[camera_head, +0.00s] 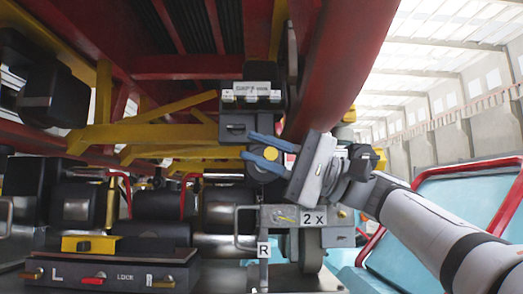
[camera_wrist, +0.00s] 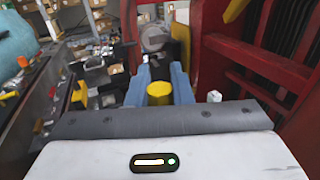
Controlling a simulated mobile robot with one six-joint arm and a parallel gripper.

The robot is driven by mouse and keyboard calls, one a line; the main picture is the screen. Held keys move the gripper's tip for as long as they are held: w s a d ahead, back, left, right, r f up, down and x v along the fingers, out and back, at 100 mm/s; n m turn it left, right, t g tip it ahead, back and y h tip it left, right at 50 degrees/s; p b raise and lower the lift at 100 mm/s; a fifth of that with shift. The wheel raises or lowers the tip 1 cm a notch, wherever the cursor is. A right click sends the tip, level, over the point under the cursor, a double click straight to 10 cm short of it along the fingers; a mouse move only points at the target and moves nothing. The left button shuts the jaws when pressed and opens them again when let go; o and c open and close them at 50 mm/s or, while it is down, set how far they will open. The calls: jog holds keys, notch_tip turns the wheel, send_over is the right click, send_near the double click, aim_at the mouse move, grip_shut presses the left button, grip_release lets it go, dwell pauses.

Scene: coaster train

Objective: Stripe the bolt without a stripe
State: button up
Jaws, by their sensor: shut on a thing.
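My gripper (camera_head: 264,152) has two blue fingers shut on a yellow round-ended thing (camera_head: 271,153), probably a paint marker. In the wrist view the yellow end (camera_wrist: 160,92) sits between the fingers (camera_wrist: 160,80), and the rest of it is hidden. The gripper is in front of dark machinery under the red coaster frame, just below a dark box with a pale labelled strip (camera_head: 251,92). Below it is a grey plate marked "2 x" (camera_head: 313,218) with a small brass-coloured fastener at its right end. I cannot make out any bolt's stripe.
A red tube (camera_head: 340,60) and yellow beams (camera_head: 150,133) run close above and left of the gripper. A panel marked "L" and "LOCK" (camera_head: 110,275) is at lower left. Red-framed blue panels (camera_head: 470,200) stand at right. A red wall (camera_wrist: 210,60) is close at right in the wrist view.

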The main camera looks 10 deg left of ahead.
jog(key=shift+a, duration=0.6)
dwell(1.2)
jog(key=shift+s+f, duration=0.1)
jog(key=shift+s, duration=0.1)
jog(key=shift+s+d+b, duration=0.1)
jog(key=shift+s+b, duration=0.05)
jog(key=shift+b, duration=0.2)
jog(key=s+b, duration=0.1)
jog(key=s, duration=0.1)
jog(key=s+d+b, duration=0.1)
jog(key=s, duration=0.1)
jog(key=shift+s, duration=0.1)
dwell(0.5)
